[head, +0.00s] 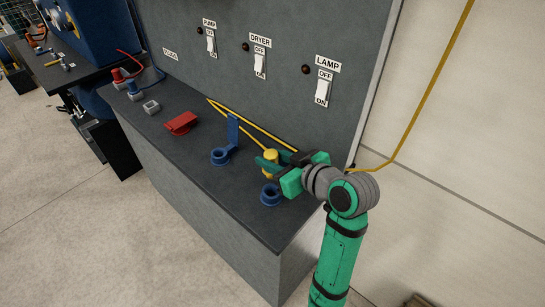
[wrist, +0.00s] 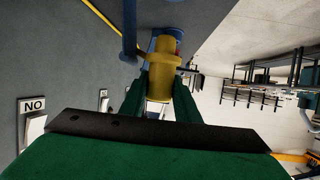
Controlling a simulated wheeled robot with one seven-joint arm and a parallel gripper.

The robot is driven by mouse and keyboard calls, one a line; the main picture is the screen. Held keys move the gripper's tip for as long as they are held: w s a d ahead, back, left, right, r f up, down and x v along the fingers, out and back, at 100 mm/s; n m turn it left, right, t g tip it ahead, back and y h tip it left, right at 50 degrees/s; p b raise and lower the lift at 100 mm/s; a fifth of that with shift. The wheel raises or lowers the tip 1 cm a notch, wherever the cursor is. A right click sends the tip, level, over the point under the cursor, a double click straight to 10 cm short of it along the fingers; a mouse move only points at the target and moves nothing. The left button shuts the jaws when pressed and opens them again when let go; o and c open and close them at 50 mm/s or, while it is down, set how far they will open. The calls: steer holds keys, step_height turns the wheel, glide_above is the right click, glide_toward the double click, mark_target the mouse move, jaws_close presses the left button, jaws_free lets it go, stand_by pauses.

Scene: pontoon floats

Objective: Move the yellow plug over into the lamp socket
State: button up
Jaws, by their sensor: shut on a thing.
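The yellow plug (head: 271,158) is above the bench at its right end, with its yellow cord trailing left. My gripper (head: 268,168) is shut on the plug, and the wrist view shows the plug (wrist: 160,72) between the green fingers. A blue ring-shaped socket (head: 270,194) sits on the bench just below the plug in the head view, on the side nearest the LAMP label (head: 327,63). A second blue socket (head: 221,157) with a raised blue lid stands to the left. The plug's tip is hidden and its height above the bench is unclear.
A closed-looking red cover (head: 181,122) and a grey square piece (head: 151,106) lie further left on the bench (head: 215,200). The upright switch panel (head: 285,85) rises behind. Yellow cord (head: 250,121) lies along its foot. The bench's front strip is clear.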

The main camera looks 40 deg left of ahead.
steer(key=shift+w+f, duration=0.15)
steer(key=shift+f, duration=1.6)
steer(key=shift+a+f, duration=0.15)
steer(key=shift+f, duration=1)
steer(key=shift+f, duration=1.95)
steer(key=o, duration=1.2)
